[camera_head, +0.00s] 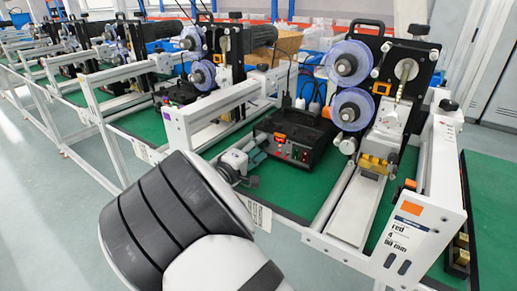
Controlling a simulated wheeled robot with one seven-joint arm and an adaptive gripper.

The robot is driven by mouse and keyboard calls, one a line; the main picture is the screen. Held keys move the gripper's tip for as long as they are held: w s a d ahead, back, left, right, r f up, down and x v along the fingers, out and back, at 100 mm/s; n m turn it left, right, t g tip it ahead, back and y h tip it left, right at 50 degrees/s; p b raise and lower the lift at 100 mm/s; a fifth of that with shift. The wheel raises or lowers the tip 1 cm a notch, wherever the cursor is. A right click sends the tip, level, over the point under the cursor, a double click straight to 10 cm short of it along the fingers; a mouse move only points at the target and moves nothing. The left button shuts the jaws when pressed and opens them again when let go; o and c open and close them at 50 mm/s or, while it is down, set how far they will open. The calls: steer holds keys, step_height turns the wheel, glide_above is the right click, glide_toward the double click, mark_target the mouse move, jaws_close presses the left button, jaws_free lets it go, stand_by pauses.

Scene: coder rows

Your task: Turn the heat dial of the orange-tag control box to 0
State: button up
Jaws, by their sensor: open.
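The black control box (293,139) sits on the green bench top at the centre, with a small orange tag (280,138) at the left of its front panel. Red lit spots show on that panel. The heat dial is too small to make out, and its setting cannot be read. My gripper (257,170) is small in view just left of the panel, beyond my large arm link. It is open, and nothing shows between its fingers. I cannot tell whether it touches the box.
A coder machine with blue-purple reels (349,63) stands behind and right of the box. A white end plate (411,235) with an orange square is at right. White rails flank the box. Another machine and dark box (178,93) stand left; grey floor lies in front.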

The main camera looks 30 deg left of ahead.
steer(key=shift+w, duration=0.15)
steer(key=shift+c, duration=0.6)
jaws_close()
steer(key=shift+n, duration=1.5)
steer(key=shift+o, duration=0.6)
jaws_free()
steer(key=s, duration=0.8)
steer(key=s+a, duration=0.1)
steer(key=s, duration=0.3)
